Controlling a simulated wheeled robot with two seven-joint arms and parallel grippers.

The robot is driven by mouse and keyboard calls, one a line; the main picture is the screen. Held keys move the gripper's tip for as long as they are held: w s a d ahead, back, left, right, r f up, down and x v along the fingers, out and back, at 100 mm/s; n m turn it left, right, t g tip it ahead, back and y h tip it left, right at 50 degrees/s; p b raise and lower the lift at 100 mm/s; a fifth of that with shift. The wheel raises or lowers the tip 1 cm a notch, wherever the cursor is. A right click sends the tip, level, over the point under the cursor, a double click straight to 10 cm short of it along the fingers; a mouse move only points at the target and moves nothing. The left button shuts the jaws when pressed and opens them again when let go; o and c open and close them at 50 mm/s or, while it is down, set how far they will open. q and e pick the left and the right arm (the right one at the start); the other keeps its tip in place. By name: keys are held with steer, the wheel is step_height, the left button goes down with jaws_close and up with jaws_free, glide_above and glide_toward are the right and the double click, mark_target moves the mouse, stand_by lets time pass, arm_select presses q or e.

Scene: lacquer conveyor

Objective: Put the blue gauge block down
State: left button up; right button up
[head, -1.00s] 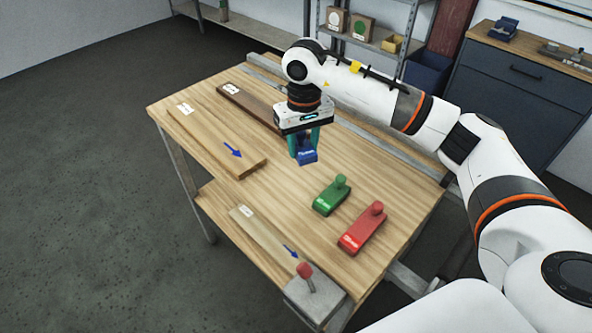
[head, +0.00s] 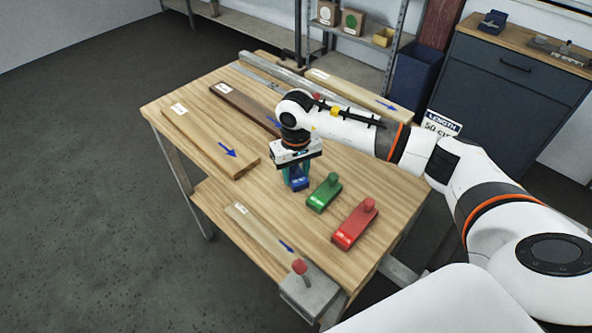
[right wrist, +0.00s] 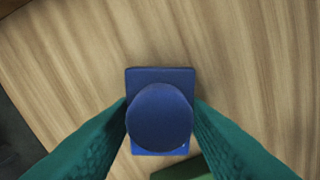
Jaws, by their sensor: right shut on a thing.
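The blue gauge block (head: 297,184) is at the middle of the wooden table, just left of the green block. My right gripper (head: 296,172) points down over it, with its teal fingers shut on its knob. In the right wrist view the blue block's round knob (right wrist: 160,117) sits between the two fingers, over bare wood. The block looks low at the tabletop; I cannot tell whether it touches. My left gripper is in neither view.
A green block (head: 323,194) and a red block (head: 354,225) stand to the right. Several boards with blue arrows lie about, one at left (head: 212,145). A grey fixture with a red knob (head: 299,267) is at the front corner. Bare tabletop (head: 255,190) lies left of the blue block.

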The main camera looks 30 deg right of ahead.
mark_target(296, 175)
steer(key=o, duration=0.6)
steer(key=shift+f, duration=0.15)
steer(key=o, duration=0.5)
steer(key=shift+r+p, duration=0.3)
steer(key=shift+r, duration=0.05)
step_height(296, 175, up, 12)
steer(key=b, duration=0.3)
steer(key=shift+f+b, duration=0.1)
steer(key=shift+b, duration=0.2)
